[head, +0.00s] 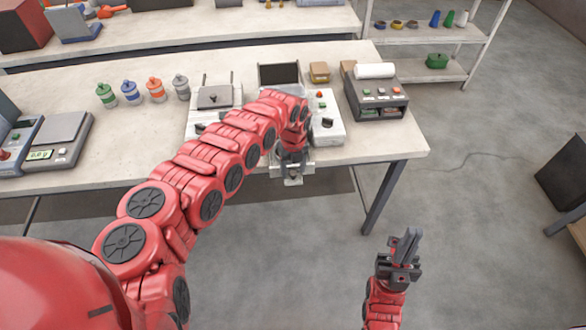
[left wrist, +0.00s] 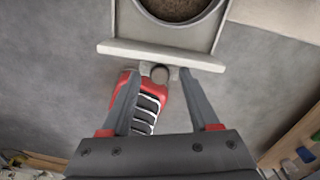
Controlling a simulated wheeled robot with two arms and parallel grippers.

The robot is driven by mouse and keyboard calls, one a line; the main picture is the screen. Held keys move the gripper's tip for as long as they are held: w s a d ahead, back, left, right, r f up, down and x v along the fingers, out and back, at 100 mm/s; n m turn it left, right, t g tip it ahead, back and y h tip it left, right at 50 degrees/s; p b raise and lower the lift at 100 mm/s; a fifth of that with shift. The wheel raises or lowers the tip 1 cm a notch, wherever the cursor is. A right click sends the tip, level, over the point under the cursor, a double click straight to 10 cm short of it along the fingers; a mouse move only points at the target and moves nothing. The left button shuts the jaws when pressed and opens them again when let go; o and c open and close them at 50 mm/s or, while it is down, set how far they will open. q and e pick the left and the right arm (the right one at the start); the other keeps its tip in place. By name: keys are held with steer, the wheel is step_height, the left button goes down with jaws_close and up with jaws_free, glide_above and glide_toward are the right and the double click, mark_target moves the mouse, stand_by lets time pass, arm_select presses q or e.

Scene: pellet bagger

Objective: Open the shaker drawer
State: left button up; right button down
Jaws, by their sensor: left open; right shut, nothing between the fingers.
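The shaker drawer (left wrist: 215,42) is a pale tray out over the floor in the left wrist view. A round pan (left wrist: 180,10) of dark grains sits in it, cut off by the top edge. Its light front panel (left wrist: 120,50) carries a small round knob (left wrist: 160,73). My left gripper (left wrist: 160,76) is open, its fingertips on either side of the knob; contact cannot be told. In the head view the drawer front (head: 305,169) sticks out past the table edge, partly hidden by my left gripper (head: 292,165). My right gripper (head: 403,245) is shut and empty, over the floor.
A white machine (head: 330,133) with buttons stands behind my left gripper, partly hidden by the arm. A grey sealer-like unit (head: 380,105) stands to its right, above the table's leg (head: 383,195). Coloured bottles (head: 130,92) and a scale (head: 60,140) are on the left. Floor in front is clear.

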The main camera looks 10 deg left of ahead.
arm_select(q)
step_height(320, 180, up, 17)
steer(key=b, duration=0.5)
steer(key=shift+r, duration=0.2)
